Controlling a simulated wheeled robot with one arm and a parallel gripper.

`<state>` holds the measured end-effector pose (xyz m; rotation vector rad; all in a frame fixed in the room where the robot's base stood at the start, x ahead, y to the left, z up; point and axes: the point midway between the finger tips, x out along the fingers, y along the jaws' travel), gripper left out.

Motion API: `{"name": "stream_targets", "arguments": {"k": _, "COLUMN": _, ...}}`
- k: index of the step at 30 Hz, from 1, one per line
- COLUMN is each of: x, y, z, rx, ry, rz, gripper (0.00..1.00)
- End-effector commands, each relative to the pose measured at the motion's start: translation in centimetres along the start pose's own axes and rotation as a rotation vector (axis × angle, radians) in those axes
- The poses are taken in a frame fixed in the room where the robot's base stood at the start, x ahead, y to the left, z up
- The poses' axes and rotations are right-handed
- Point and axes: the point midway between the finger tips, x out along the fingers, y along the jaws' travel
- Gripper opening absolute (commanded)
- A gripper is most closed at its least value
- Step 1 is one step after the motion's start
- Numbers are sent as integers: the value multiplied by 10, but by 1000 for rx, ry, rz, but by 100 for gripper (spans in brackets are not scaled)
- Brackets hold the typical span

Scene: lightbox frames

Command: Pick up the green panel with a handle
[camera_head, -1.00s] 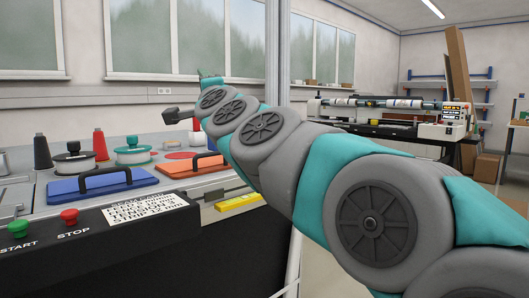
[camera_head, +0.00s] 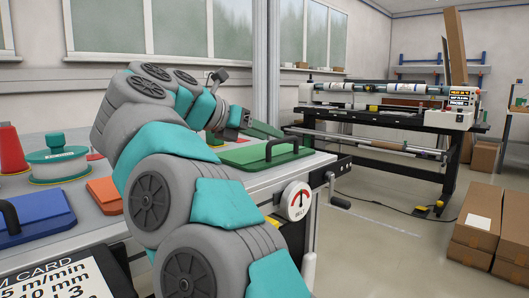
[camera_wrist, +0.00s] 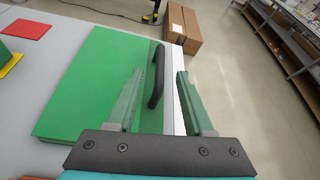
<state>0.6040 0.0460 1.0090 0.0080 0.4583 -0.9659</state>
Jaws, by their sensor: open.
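The green panel (camera_head: 246,154) lies flat near the right end of the worktable, with a black bar handle (camera_head: 283,146) on top. In the wrist view the panel (camera_wrist: 92,78) fills the left and middle, and its handle (camera_wrist: 157,76) stands near its right edge. My gripper (camera_wrist: 159,76) is open and empty. In the wrist picture the handle shows between its two green fingers, past their base; I cannot tell the exact height gap.
A blue panel with a black handle (camera_head: 32,217), an orange panel (camera_head: 104,195) and a green spool (camera_head: 58,158) are on the left of the table. A dial (camera_head: 297,201) is on the table's front. Cardboard boxes (camera_head: 484,222) stand on the floor at right.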

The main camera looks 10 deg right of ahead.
Motion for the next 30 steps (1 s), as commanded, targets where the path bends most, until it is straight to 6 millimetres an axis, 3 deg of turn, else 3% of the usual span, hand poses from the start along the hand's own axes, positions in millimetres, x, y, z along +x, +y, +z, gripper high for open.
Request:
{"name": "stream_targets", "arguments": {"k": 10, "x": 31, "y": 0, "z": 1, "rx": -3, "ry": -3, "rz": 2, "gripper": 52}}
{"name": "stream_targets", "arguments": {"k": 17, "x": 64, "y": 1, "z": -1, "rx": -5, "ry": -3, "rz": 0, "gripper": 52}}
{"name": "stream_targets", "arguments": {"k": 25, "x": 68, "y": 2, "z": -1, "rx": -3, "ry": -5, "rz": 2, "gripper": 52}}
{"name": "stream_targets", "arguments": {"k": 30, "x": 68, "y": 2, "z": -1, "rx": -3, "ry": -5, "rz": 2, "gripper": 33}}
